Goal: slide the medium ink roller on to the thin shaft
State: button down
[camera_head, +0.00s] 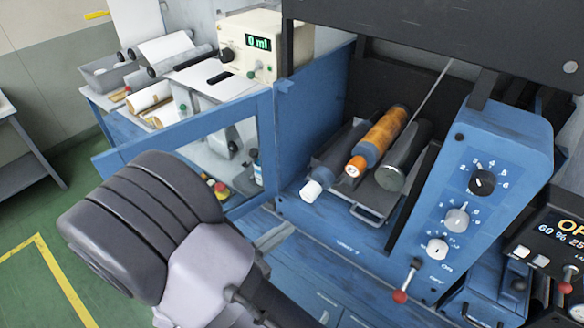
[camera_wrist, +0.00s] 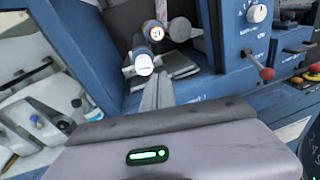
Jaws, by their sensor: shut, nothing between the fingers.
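Three rollers lie side by side in the open bay of the blue machine. The left one is dark with a white end (camera_head: 312,190), the middle one is orange and blue-grey (camera_head: 380,138), and the right one is dark grey (camera_head: 405,157). I cannot tell which is the medium ink roller. A thin pale rod (camera_head: 432,92), possibly the thin shaft, slants above the right roller. My gripper (camera_head: 284,233) is shut and empty, in front of and below the bay. In the wrist view my fingers (camera_wrist: 158,90) are together, just below the white roller end (camera_wrist: 144,64).
An open blue-framed door (camera_head: 185,133) with a clear pane stands left of the bay. The machine's knob panel (camera_head: 470,200) and a red-tipped lever (camera_head: 404,288) are to the right. A cream box with a green display (camera_head: 262,45) stands behind.

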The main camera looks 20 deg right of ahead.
aim_at(306, 197)
jog(key=w+d+n+t, duration=0.1)
jog(key=w, duration=0.1)
jog(key=w+d+f+b, duration=0.1)
jog(key=w+d, duration=0.1)
jog(key=w+d+n+t, duration=0.1)
jog(key=shift+w+d+f+n+t, duration=0.2)
jog(key=shift+w+n+t, duration=0.1)
jog(key=shift+w, duration=0.1)
jog(key=shift+w+d+r, duration=0.1)
jog(key=shift+d, duration=0.1)
jog(key=shift+x, duration=1.7)
jog(key=shift+b+x, duration=0.45)
jog(key=shift+x, duration=4)
jog(key=shift+p+v, duration=0.3)
jog(key=shift+v, duration=3.65)
